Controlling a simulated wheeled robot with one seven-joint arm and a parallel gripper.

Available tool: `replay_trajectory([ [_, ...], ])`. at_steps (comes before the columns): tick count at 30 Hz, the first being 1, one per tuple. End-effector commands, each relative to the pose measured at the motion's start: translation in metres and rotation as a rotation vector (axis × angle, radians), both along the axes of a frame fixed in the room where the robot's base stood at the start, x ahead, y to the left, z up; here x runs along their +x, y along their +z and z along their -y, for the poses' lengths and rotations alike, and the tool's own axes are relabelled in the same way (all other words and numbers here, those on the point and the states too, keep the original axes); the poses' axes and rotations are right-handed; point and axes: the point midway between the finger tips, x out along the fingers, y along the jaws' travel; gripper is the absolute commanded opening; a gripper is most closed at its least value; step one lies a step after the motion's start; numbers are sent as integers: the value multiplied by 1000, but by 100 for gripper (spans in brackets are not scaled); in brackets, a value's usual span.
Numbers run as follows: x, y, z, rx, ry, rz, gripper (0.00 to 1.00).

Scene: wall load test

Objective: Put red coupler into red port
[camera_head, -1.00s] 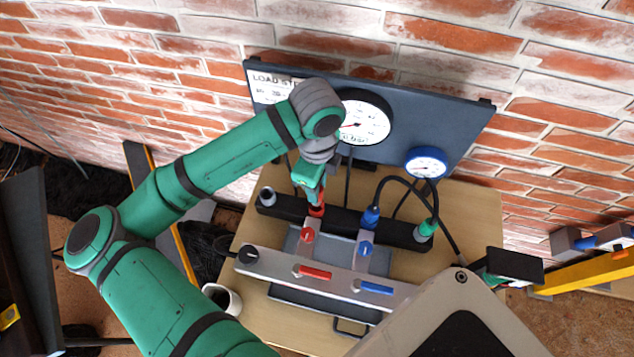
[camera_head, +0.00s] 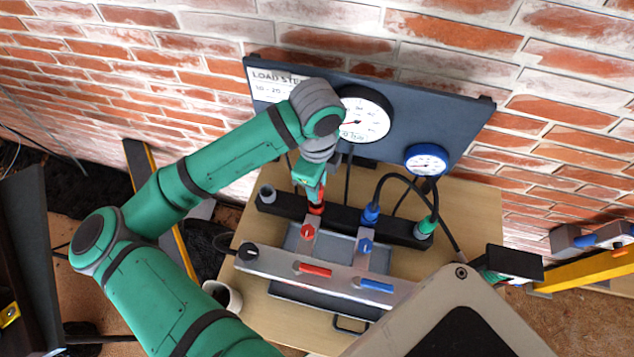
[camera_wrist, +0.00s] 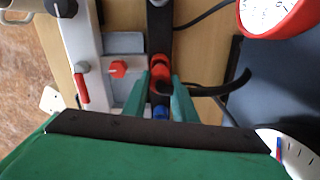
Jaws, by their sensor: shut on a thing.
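My gripper (camera_head: 312,190) is pointed down at the black bar (camera_head: 341,217) and is shut on the red coupler.
A blue coupler (camera_head: 371,214) and a green coupler (camera_head: 426,227) stand on the bar to the right, with looping hoses. A grey port (camera_head: 267,194) is at the left end. Red and blue levers (camera_head: 314,270) lie in front; the gauge panel (camera_head: 452,123) stands behind.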

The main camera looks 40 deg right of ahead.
Motion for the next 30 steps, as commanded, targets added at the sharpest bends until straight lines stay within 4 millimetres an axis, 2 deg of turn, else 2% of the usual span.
replay_trajectory([
  [16, 0, -11, 0, 0, 0, -1, 2],
  [30, 0, -12, 0, 0, 0, 0, 2],
])
